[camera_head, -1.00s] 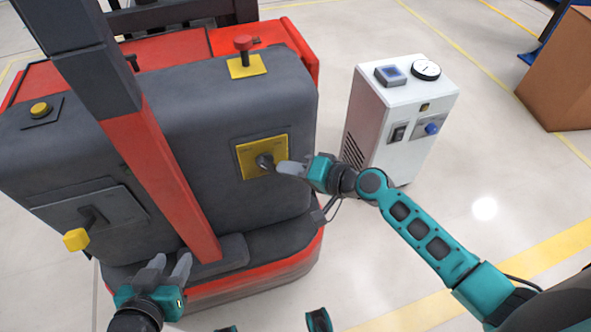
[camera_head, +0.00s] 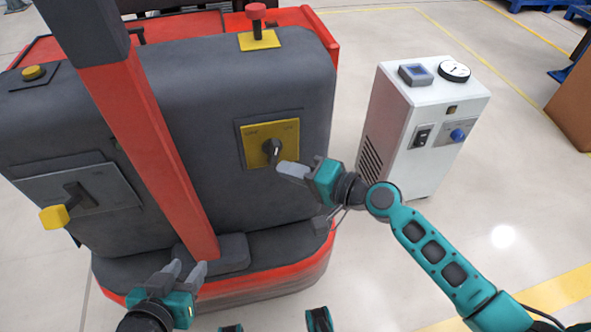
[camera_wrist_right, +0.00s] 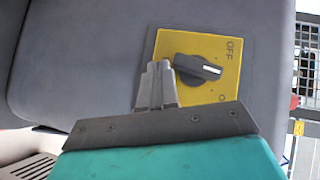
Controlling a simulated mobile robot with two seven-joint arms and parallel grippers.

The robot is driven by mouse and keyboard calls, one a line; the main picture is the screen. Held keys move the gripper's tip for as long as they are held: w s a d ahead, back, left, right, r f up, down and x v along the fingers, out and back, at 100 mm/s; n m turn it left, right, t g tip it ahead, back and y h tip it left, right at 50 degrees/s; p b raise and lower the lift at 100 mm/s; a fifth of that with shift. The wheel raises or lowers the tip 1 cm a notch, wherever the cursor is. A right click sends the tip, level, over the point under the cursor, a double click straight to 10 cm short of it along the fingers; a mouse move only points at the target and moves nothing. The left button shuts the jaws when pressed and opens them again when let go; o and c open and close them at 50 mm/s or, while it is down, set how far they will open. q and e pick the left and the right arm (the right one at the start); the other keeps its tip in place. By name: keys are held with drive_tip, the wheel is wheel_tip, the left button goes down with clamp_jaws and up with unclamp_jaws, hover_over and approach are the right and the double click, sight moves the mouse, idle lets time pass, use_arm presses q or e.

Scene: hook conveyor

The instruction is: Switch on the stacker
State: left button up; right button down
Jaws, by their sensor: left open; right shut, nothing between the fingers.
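The stacker (camera_head: 80,115) has a dark grey body with red parts and fills the left of the head view. On its rear face is a yellow switch plate (camera_head: 285,150) with a black rotary knob (camera_head: 271,150). In the right wrist view, the knob (camera_wrist_right: 198,68) carries a white mark pointing between the OFF label and a partly hidden label. My right gripper (camera_head: 280,167) is shut and empty, its fingertips right beside the knob; I cannot tell if they touch. My left gripper (camera_head: 187,270) is open and empty, low in front of the stacker.
A lever with a yellow end (camera_head: 54,217) is at left. A white cabinet (camera_head: 413,165) stands close right of my right gripper.

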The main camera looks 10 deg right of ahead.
use_arm(q)
drive_tip(key=shift+w+d+r, duration=0.15)
drive_tip(key=shift+d+r, duration=0.05)
use_arm(e)
drive_tip(key=shift+a+f, duration=0.25)
drive_tip(key=shift+a, duration=0.15)
use_arm(q)
drive_tip(key=shift+a+f, duration=0.1)
drive_tip(key=shift+f, duration=0.1)
idle(0.7)
use_arm(e)
drive_tip(key=shift+d, duration=0.1)
